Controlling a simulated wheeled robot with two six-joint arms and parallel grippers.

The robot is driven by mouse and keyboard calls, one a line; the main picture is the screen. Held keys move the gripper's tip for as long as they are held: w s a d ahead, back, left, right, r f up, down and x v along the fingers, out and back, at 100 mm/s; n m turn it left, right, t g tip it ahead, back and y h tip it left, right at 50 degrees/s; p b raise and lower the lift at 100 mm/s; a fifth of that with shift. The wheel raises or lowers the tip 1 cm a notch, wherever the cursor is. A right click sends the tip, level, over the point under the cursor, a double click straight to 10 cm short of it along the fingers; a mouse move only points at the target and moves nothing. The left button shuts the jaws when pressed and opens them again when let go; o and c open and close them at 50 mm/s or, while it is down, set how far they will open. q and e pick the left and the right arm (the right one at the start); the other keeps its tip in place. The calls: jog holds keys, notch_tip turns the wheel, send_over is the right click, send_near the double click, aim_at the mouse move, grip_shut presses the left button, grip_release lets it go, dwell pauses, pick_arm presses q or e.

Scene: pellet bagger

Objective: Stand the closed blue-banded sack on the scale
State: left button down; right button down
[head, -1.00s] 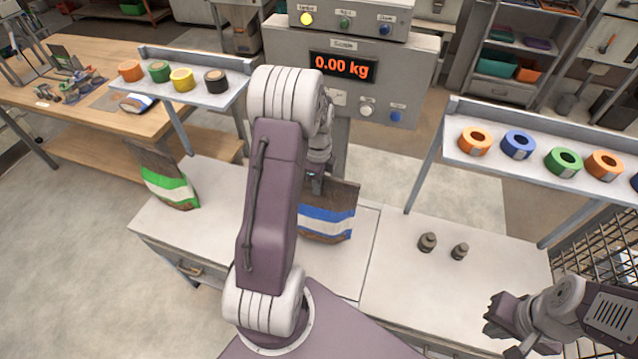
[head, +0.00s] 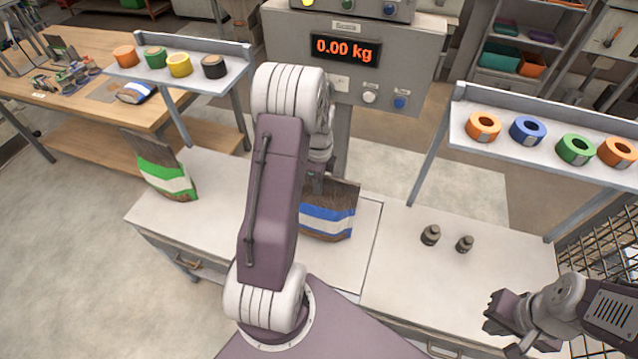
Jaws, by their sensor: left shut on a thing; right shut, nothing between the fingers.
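The blue-banded sack (head: 328,222) is brown with a white and blue band. It stands on the pale worktop in the middle, its left part hidden behind my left arm. My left gripper (head: 318,184) is shut on the sack's top edge; its fingertips are mostly hidden. The scale's display (head: 346,49) on the grey panel behind reads 0.00 kg. I cannot tell where the scale's plate lies. My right gripper (head: 497,312) is shut and empty at the lower right, in front of the right worktop.
A green-banded sack (head: 162,172) stands at the left end of the worktop (head: 212,200). Two small dark weights (head: 430,235) stand on the right worktop (head: 410,280). Shelves with coloured tape rolls (head: 528,130) rise on both sides. A wire cage (head: 605,245) is at the right edge.

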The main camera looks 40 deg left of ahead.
pick_arm(q)
jog(key=shift+f, duration=0.25)
jog(key=c, duration=1.4)
grip_release()
jog(key=shift+c, duration=0.2)
notch_tip(320, 180, up, 9)
jog(key=shift+r+b, duration=0.1)
jog(key=shift+b, duration=0.4)
